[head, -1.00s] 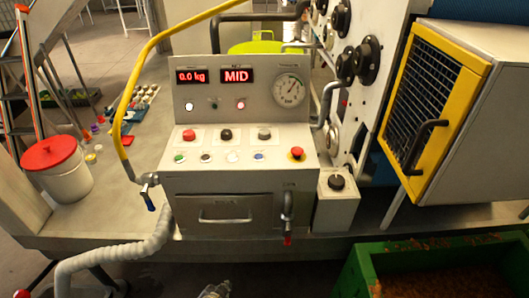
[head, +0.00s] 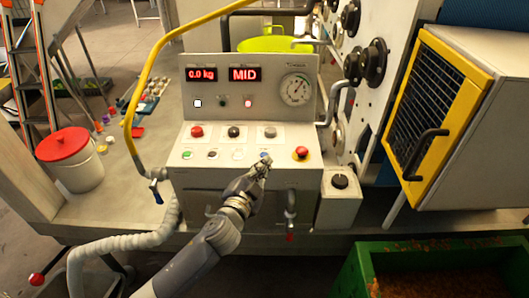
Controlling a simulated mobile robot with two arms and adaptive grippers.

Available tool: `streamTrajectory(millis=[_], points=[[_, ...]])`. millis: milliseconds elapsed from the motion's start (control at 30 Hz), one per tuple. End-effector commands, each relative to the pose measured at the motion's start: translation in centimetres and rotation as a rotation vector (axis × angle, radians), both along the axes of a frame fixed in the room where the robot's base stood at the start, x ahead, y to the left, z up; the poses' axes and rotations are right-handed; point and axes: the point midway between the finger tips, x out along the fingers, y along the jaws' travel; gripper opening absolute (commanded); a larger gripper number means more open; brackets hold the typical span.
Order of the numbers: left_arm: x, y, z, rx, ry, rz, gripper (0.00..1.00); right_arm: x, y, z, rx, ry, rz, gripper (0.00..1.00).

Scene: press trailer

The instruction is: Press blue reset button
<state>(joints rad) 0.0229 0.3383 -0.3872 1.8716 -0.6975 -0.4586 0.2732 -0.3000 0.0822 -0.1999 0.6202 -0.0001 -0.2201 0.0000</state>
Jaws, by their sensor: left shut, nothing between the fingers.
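The sloped grey control panel (head: 222,165) stands in the middle of the head view. The blue reset button (head: 264,154) is at the right end of its lower row of small buttons. It is almost hidden by my fingertips. My left gripper (head: 264,162) reaches up from below, shut and empty, with its tips at the button. I cannot tell whether they touch it or hover just above. My right gripper is not in view.
A red mushroom button (head: 301,153) is close right of my fingertips. Green (head: 186,155) and white (head: 239,154) buttons are to the left. Larger red (head: 197,132), black (head: 233,132) and grey (head: 269,132) knobs sit above. A valve handle (head: 290,215) juts out below.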

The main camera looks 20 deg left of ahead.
Motion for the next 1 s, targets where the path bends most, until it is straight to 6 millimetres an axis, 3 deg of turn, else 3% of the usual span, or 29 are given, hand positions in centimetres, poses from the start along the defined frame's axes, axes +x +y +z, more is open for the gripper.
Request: streamTrajectory(millis=[33,100,167,300,433,600,667,767,1000], points=[[0.3,-0.6,2.8,0.019,-0.058,-0.024,0.00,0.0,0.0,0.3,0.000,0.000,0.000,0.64],[0.7,-1.7,6.1,0.051,-0.139,-0.064,0.00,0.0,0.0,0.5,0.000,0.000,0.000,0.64],[1.1,-2.9,8.7,0.096,-0.215,-0.115,0.00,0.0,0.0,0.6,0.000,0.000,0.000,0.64],[2.1,-7.3,13.8,0.278,-0.407,-0.309,0.00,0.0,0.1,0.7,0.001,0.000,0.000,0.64],[2.2,-11.2,16.0,0.490,-0.530,-0.514,0.00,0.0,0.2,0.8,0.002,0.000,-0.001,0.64],[2.6,-13.6,15.4,0.812,-0.574,-0.763,0.00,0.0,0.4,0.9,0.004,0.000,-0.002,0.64],[3.0,-13.5,14.5,0.934,-0.553,-0.839,0.00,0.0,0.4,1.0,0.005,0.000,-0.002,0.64],[4.2,-11.7,12.7,1.140,-0.476,-0.945,0.00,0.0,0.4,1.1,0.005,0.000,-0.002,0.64],[7.6,-2.8,10.1,1.527,-0.159,-1.052,0.00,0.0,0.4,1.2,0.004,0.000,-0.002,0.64]])
